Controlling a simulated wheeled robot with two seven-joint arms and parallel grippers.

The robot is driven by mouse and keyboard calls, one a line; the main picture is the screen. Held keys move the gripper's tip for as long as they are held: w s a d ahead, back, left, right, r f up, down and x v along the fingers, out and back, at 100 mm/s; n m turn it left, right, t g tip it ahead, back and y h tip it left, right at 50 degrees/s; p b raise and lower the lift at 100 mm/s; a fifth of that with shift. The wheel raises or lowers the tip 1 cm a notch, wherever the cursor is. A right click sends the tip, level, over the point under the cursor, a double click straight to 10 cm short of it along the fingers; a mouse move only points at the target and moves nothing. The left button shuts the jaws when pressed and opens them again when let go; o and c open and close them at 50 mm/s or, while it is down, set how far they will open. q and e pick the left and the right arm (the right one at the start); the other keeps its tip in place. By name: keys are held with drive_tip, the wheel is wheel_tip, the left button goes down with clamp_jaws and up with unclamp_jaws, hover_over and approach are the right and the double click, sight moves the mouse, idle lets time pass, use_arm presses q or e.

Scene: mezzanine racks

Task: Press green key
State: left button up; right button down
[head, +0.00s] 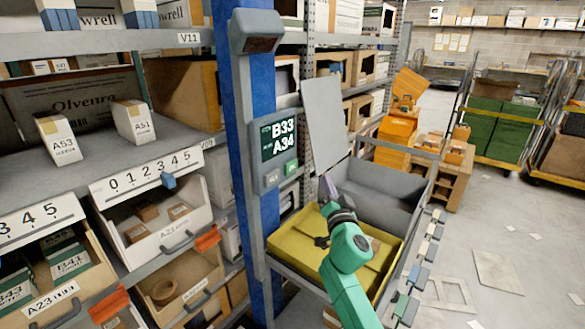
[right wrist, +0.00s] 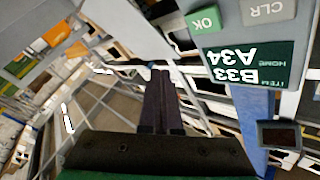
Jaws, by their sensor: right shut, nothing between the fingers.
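The terminal (head: 277,150) is a grey box on a blue post, and its dark green screen reads B33 and A34. Below the screen are a green key (head: 291,167) and a grey key (head: 272,179). In the right wrist view, upside down, the green key (right wrist: 204,20) reads OK and the grey key (right wrist: 264,10) reads CLR. My right gripper (head: 327,183) is shut and empty, right of and slightly below the green key in the head view. Its fingertips (right wrist: 160,72) appear apart from the key in the right wrist view. My left gripper is not in view.
A scanner-like box (head: 256,32) is on the post above the terminal. A yellow tote (head: 284,241) lies under my right forearm, with a grey panel (head: 324,118) standing behind. Shelves with bins (head: 150,215) fill the left. Open floor (head: 500,240) is at right.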

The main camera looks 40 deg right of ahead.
drive_tip(key=shift+w+f, duration=0.1)
drive_tip(key=shift+w, duration=0.05)
drive_tip(key=b, duration=0.2)
approach(296, 165)
drive_tip(key=w+d, duration=0.3)
drive_tip(key=d, duration=0.1)
drive_tip(key=shift+w+a+r, duration=0.4)
drive_tip(key=shift+w+a, duration=0.05)
drive_tip(key=shift+a, duration=0.05)
idle(1.3)
drive_tip(key=shift+w+a+b, duration=0.1)
drive_tip(key=shift+w+b, duration=0.3)
drive_tip(key=shift+b, duration=0.2)
drive_tip(key=shift+w+a+b, duration=0.15)
drive_tip(key=shift+w+b, duration=0.3)
idle(0.5)
drive_tip(key=shift+s, duration=0.15)
drive_tip(key=shift+s+d+p, duration=0.25)
drive_tip(key=shift+s+p, duration=0.05)
drive_tip(key=shift+s, duration=0.45)
